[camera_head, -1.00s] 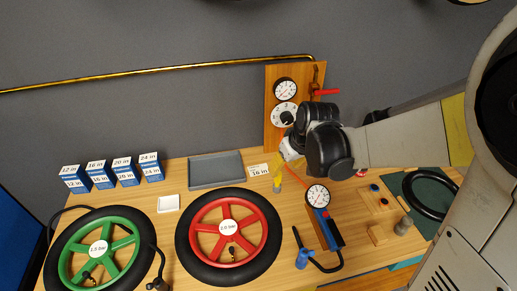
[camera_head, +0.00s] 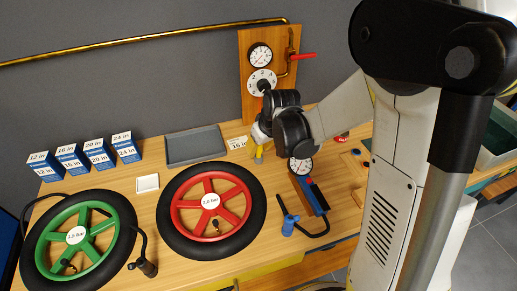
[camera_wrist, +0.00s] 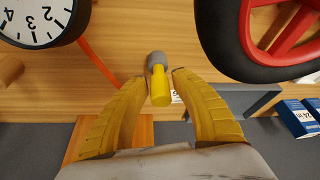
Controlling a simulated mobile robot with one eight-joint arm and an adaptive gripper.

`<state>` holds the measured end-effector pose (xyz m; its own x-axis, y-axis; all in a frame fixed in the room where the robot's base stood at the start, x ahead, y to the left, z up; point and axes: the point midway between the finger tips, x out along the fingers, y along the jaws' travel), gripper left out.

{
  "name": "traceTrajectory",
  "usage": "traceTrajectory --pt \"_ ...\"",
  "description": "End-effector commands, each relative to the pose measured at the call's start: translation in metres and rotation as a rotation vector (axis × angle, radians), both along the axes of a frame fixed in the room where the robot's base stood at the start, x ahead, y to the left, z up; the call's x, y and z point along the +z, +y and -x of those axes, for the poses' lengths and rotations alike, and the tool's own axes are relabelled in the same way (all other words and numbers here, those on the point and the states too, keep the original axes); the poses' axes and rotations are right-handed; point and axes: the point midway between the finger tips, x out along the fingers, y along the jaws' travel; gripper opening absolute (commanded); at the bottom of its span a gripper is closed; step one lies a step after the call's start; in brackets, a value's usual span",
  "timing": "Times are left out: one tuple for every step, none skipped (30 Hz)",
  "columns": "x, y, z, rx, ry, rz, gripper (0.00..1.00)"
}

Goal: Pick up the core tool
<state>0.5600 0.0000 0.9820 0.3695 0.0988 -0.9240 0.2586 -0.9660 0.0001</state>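The core tool (camera_wrist: 160,84), a small yellow cylinder with a grey end, shows in the wrist view between my fingertips. My gripper (camera_wrist: 157,78) is open, with a yellow finger on each side of the tool and a narrow gap showing on both sides. In the head view my gripper (camera_head: 258,147) is low over the bench, right of the grey tray and behind the red wheel. The core tool cannot be told apart from my yellow fingers there.
The red wheel (camera_head: 174,205) and green wheel (camera_head: 121,231) lie at the front. The grey tray (camera_head: 197,146) and several tube boxes (camera_head: 126,146) stand behind. A gauge (camera_head: 300,166) with a pump is to the right. The gauge board (camera_head: 248,80) stands at the back.

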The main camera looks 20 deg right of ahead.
Motion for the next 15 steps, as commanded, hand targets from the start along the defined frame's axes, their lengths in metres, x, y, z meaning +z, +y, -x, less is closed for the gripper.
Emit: traceTrajectory --pt "0.0001 0.0 0.0 0.0 0.0 0.0 0.13" --pt "0.0001 0.0 0.0 0.0 0.0 0.0 0.04" --pt "0.0001 -0.0001 0.0 0.0 0.0 0.0 0.0" --pt "0.0001 -0.0001 0.0 0.0 0.0 0.0 0.0" --pt "0.0001 -0.0001 0.0 0.0 0.0 0.0 0.0" --pt "0.0001 -0.0001 0.0001 0.0 0.0 0.0 0.0" --pt "0.0001 -0.0001 0.0001 0.0 0.0 0.0 0.0" --pt "0.0001 -0.0001 0.0001 0.0 0.0 0.0 0.0" --pt "0.0001 -0.0001 0.0001 0.0 0.0 0.0 0.0" --pt "0.0001 -0.0001 0.0001 0.0 0.0 0.0 0.0" --pt "0.0001 -0.0001 0.0001 0.0 0.0 0.0 0.0" --pt "0.0001 -0.0001 0.0001 0.0 0.0 0.0 0.0" --pt "0.0001 -0.0001 0.0001 0.0 0.0 0.0 0.0" --pt "0.0004 -0.0001 0.0001 0.0 0.0 0.0 0.0" --pt "0.0012 0.0 0.0002 0.0 0.0 0.0 0.0"
